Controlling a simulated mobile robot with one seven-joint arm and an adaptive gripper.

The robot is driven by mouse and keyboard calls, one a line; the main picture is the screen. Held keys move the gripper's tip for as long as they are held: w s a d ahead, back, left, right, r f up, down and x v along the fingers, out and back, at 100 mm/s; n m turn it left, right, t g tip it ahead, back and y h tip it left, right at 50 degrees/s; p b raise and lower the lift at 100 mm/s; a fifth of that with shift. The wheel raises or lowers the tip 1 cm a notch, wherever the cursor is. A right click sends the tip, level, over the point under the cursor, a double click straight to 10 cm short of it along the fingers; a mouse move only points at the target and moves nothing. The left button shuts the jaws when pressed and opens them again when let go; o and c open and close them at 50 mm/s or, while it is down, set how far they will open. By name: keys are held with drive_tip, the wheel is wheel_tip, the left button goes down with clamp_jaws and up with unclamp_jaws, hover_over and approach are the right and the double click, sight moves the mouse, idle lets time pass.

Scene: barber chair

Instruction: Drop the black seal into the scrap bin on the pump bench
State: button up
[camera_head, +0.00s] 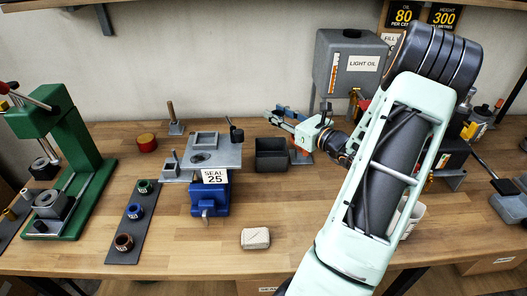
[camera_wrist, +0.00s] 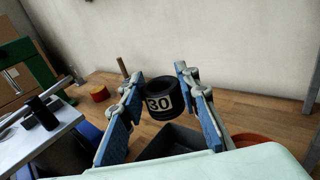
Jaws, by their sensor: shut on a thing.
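My gripper (camera_head: 277,118) is shut on a black seal (camera_wrist: 162,107) marked 30, pinched between its blue-padded fingers in the wrist view. In the head view the seal is too small or hidden to make out. The dark grey open scrap bin (camera_head: 270,164) stands on the wooden bench. My gripper is above the bench near the bin's back and right side in the head view.
A blue vise (camera_head: 209,198) with a grey plate and a "SEAL 25" tag stands left of the bin. A dark strip (camera_head: 129,230) holds green, blue and brown seals. A grey light oil tank (camera_head: 347,65) stands behind. A beige block (camera_head: 255,238) lies in front.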

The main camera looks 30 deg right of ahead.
wheel_tip(320, 180, down, 6)
drive_tip(key=b, duration=0.4)
drive_tip(key=o, duration=1)
drive_tip(key=s, duration=0.4)
drive_tip(key=s+d, duration=0.1)
drive_tip(key=s, duration=0.7)
drive_tip(key=shift+d+r, duration=0.3)
drive_tip(key=shift+r, duration=0.05)
